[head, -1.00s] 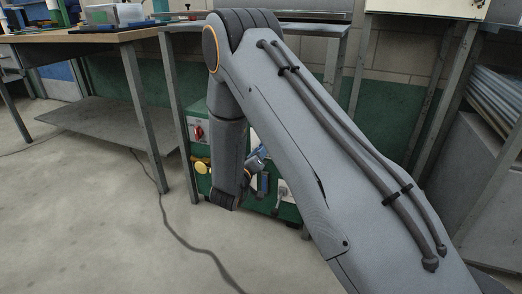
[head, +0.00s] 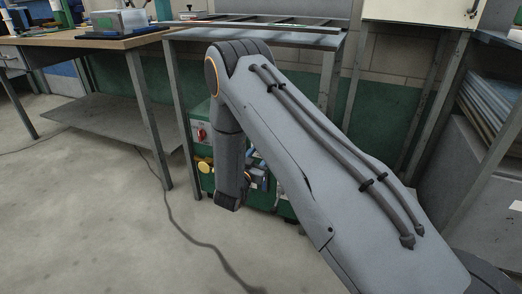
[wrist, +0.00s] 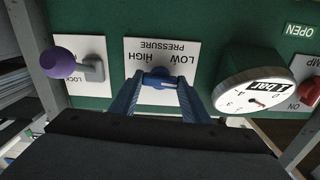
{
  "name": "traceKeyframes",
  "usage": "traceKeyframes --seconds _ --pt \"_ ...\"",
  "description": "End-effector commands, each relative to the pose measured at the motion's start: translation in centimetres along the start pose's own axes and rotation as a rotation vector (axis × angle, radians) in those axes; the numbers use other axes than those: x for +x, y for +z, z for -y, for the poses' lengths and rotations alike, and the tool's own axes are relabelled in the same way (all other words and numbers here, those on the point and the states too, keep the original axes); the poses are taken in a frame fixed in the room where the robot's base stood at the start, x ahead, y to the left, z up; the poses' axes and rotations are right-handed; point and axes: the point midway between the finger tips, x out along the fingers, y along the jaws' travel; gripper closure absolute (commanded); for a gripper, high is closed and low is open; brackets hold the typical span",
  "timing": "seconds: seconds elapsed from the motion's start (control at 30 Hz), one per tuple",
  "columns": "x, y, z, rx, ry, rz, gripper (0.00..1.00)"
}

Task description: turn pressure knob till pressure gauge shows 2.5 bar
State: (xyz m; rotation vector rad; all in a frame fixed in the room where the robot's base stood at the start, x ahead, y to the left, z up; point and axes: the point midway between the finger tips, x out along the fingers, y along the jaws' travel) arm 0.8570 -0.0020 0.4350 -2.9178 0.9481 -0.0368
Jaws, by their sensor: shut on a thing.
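In the wrist view, which looks upside down, the pressure knob (wrist: 160,80) sits on a white plate (wrist: 184,54) lettered LOW, HIGH and PRESSURE. The blue fingers of my gripper (wrist: 157,84) are shut on the knob, which they partly cover. The pressure gauge (wrist: 238,101), a round white dial, sits to the right of the knob. It has a black label that seems to read 1 bar; its needle is too small to read surely.
A purple ball lever (wrist: 60,62) on a lock plate is left of the knob. A red pump switch (wrist: 310,94) is at the right. The green panel stands under a metal table (head: 255,37). A wooden-topped bench (head: 90,38) stands left; a cable crosses the open floor.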

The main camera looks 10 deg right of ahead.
Motion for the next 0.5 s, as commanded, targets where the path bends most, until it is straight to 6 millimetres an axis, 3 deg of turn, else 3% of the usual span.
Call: traceKeyframes --seconds 0.5 --pt "-0.04 0.09 -0.05 0.179 0.0 0.002 0.8"
